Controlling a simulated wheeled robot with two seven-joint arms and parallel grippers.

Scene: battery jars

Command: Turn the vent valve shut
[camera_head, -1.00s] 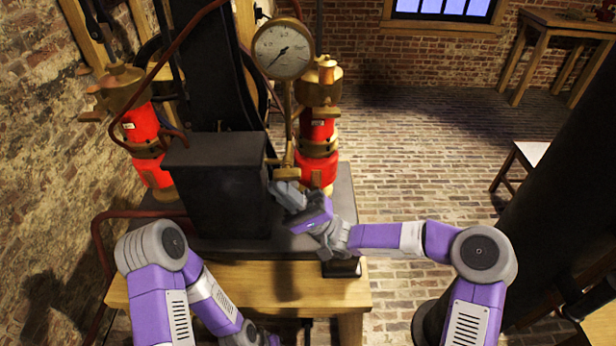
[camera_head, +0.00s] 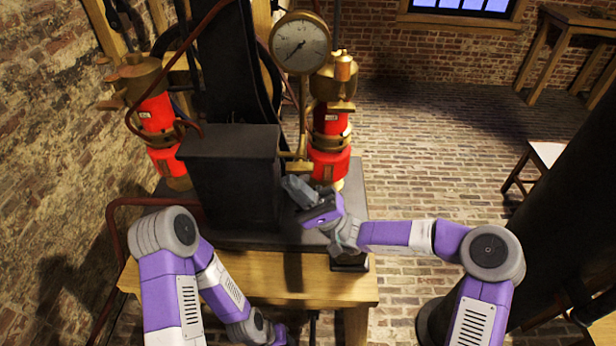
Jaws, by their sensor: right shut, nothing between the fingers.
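A brass pipe fitting (camera_head: 297,166) stands below the white pressure gauge (camera_head: 300,43), between the black box and the right red and brass jar (camera_head: 329,140). I cannot make out a separate vent valve handle; it may be this fitting or be hidden. My right gripper (camera_head: 298,190) is shut and empty. Its grey fingers point up and left, just below the fitting in the picture, beside the black box's right side. I cannot tell whether they touch anything. My left arm reaches down to the bottom edge, and its fingers are out of view.
The black box (camera_head: 232,180) stands on a dark slab on the wooden bench (camera_head: 325,287). Another red and brass jar (camera_head: 157,125) stands at the left. A dark red pipe (camera_head: 120,225) bends around the bench's left side. Brick floor is open at the right, before a black column.

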